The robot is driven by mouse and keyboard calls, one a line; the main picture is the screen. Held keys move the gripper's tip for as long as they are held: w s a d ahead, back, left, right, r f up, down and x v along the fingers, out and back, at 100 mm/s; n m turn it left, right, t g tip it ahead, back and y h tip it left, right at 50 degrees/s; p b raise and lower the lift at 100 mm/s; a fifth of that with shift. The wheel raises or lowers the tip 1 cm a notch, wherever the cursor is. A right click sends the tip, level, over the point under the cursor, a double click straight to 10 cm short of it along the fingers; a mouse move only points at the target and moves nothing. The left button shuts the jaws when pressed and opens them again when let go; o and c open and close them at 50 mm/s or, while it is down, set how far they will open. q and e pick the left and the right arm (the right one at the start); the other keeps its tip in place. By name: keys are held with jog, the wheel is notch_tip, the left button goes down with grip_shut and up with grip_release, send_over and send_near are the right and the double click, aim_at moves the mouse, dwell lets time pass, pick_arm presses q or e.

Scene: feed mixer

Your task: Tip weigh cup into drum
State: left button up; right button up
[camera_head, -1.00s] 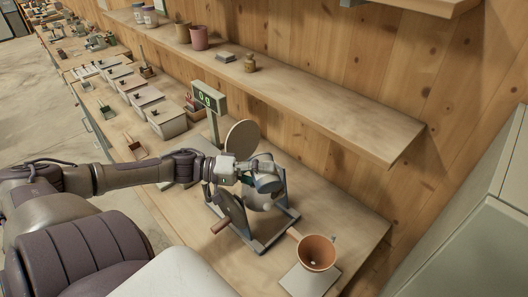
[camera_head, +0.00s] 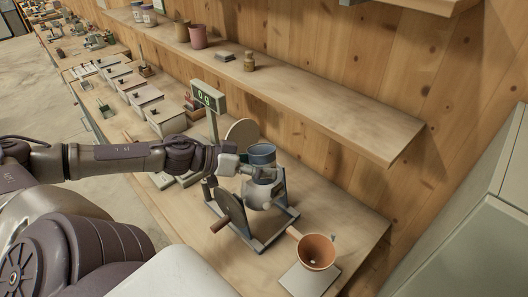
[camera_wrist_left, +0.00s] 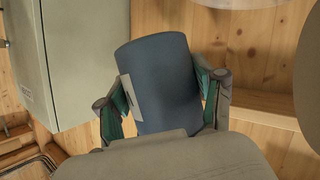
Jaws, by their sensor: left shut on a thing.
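The weigh cup (camera_head: 262,154) is a blue-grey cup held nearly upright just above the drum. My left gripper (camera_head: 250,167) is shut on it. In the left wrist view the cup (camera_wrist_left: 162,80) sits between the two fingers, with a pale label on its side; its contents cannot be seen there. The drum (camera_head: 258,193) is a light grey vessel in a grey metal frame on the bench, its top partly hidden by the gripper and cup. My right gripper is not in view.
A round beige disc (camera_head: 242,134) stands behind the gripper, near a scale display (camera_head: 208,97). A terracotta funnel-like bowl (camera_head: 317,251) is at the front right. Lidded bins (camera_head: 166,117) line the bench at left. A wooden shelf (camera_head: 310,95) runs above along the wall.

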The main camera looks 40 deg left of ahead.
pick_arm(q)
jog(key=m, duration=0.1)
jog(key=a+m+y, duration=0.1)
jog(key=shift+w+m+t+y, duration=0.2)
jog(key=shift+m+t+y, duration=0.1)
jog(key=shift+r, duration=0.5)
